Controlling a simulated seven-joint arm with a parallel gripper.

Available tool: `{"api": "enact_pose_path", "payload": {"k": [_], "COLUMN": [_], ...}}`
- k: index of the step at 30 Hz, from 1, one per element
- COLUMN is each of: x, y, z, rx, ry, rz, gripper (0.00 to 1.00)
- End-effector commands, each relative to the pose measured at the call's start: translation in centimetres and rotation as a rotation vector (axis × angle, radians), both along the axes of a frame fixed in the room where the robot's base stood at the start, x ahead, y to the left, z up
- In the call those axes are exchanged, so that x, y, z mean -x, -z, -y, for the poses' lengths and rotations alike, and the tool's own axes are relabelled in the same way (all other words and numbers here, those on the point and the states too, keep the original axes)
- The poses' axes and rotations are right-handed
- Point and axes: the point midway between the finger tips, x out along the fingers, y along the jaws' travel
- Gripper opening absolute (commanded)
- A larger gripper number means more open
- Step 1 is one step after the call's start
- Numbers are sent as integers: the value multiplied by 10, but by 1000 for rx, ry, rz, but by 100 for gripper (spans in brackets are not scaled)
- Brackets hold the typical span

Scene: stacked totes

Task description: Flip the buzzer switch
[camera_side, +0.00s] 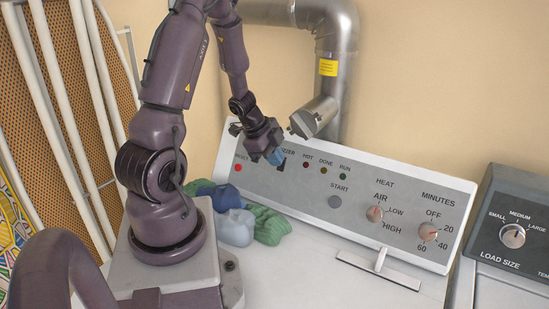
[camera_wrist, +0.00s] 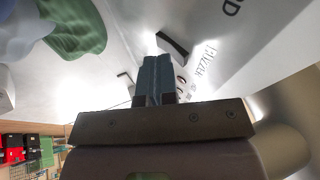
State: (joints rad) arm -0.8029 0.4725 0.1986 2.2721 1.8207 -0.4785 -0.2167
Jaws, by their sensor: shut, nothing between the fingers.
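The buzzer switch (camera_side: 281,163) is a small dark switch on the upper left of the white control panel (camera_side: 290,193), under a partly hidden "BUZZER" label. In the wrist view the switch (camera_wrist: 173,43) shows as a black piece beside the "BUZZER" lettering. My gripper (camera_side: 275,157) is in front of the panel, just left of the switch. Its blue-grey fingers (camera_wrist: 157,68) are shut with nothing between them, and their tips are close to the switch. I cannot tell whether they touch it, or which way the switch is set.
Folded cloths (camera_side: 236,227) lie on the white top below the panel. A start button (camera_side: 335,201) and two knobs are to the right. A metal duct (camera_side: 316,116) comes down above the panel.

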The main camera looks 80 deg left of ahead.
Motion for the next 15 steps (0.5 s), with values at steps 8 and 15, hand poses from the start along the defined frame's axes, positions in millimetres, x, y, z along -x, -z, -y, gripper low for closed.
{"api": "enact_pose_path", "payload": {"k": [8, 15], "x": [15, 44], "y": [-10, -43], "z": [15, 31], "rx": [-1, -6], "ry": [-2, 0], "rz": [1, 6], "gripper": [0, 0]}}
